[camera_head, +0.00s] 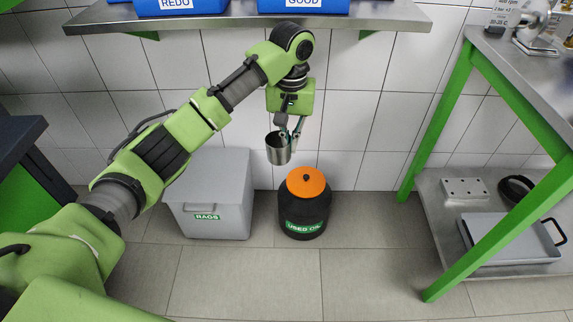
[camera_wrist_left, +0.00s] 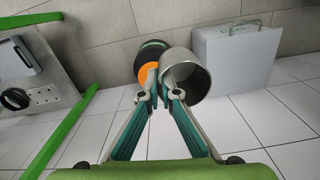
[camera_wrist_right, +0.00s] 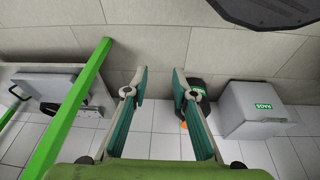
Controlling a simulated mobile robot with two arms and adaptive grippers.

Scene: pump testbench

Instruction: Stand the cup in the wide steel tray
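The cup (camera_head: 278,150) is a steel cylinder. It hangs in the air above the used-oil can in the head view, its open mouth showing. My left gripper (camera_head: 297,128) is shut on the cup's wall; in the left wrist view the fingertips (camera_wrist_left: 157,76) meet at the left side of the cup (camera_wrist_left: 192,80). The wide steel tray (camera_head: 515,242) is a shallow grey tray with black handles, on the green frame's lower shelf at the right. The cup is well away from it. My right gripper (camera_wrist_right: 158,90) is open and empty in the right wrist view, and out of the head view.
A black can with an orange lid (camera_head: 306,185) and a grey rags bin (camera_head: 207,195) stand by the wall. The green leg (camera_head: 490,210) and the steel top (camera_head: 520,62) partly screen the lower shelf. A perforated block (camera_head: 465,189) and black ring (camera_head: 515,188) lie behind the tray.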

